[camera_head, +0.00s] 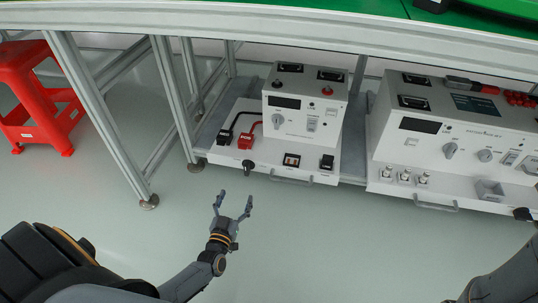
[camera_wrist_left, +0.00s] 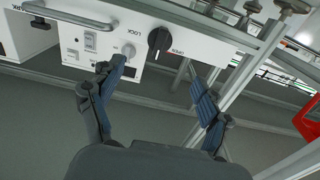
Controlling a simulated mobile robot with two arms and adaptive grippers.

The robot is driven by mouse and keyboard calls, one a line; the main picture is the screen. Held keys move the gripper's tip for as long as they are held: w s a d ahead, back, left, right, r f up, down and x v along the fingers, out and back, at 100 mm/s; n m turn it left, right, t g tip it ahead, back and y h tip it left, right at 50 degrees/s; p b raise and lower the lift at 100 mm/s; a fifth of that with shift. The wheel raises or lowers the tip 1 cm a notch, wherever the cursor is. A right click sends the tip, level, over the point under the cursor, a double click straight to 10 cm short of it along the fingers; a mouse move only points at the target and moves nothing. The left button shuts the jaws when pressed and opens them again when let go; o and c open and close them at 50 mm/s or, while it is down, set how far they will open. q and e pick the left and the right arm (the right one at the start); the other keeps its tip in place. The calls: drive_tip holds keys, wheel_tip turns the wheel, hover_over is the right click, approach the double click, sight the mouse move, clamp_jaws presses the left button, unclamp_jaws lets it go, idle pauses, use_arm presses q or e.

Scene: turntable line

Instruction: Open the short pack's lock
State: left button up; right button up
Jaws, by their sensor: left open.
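The short pack (camera_head: 302,113) is the smaller white box on the left of the shelf. Its lock is a black knob (camera_head: 248,166) at the lower left of the front edge. In the left wrist view the lock knob (camera_wrist_left: 159,41) stands between the printed words LOCK on its left and OPEN on its right; its white mark is roughly upright in the picture. My left gripper (camera_head: 234,203) is open and empty in front of and below the knob, apart from it. In the left wrist view its fingers (camera_wrist_left: 157,86) are spread below the knob. My right gripper is out of view.
A longer white pack (camera_head: 470,140) stands to the right. A metal handle (camera_head: 290,181) sticks out of the short pack's front. Frame legs (camera_head: 110,120) and a red stool (camera_head: 38,100) are on the left. The floor in front is clear.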

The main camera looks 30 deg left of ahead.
use_arm(q)
drive_tip(key=d+r+t+h+p, duration=0.1)
drive_tip(key=d+r, duration=0.3)
drive_tip(key=r, duration=0.4)
drive_tip(key=d+r+t+h+p, duration=0.1)
drive_tip(key=d+r+t+p, duration=0.1)
drive_tip(key=r, duration=0.7)
drive_tip(key=s+d+r+t+h+p, duration=0.1)
drive_tip(key=d+r+t+h, duration=0.1)
drive_tip(key=d+r, duration=0.4)
drive_tip(key=shift+d+r+m+t, duration=0.4)
drive_tip(key=shift+r+t, duration=0.2)
drive_tip(key=shift+r, duration=0.55)
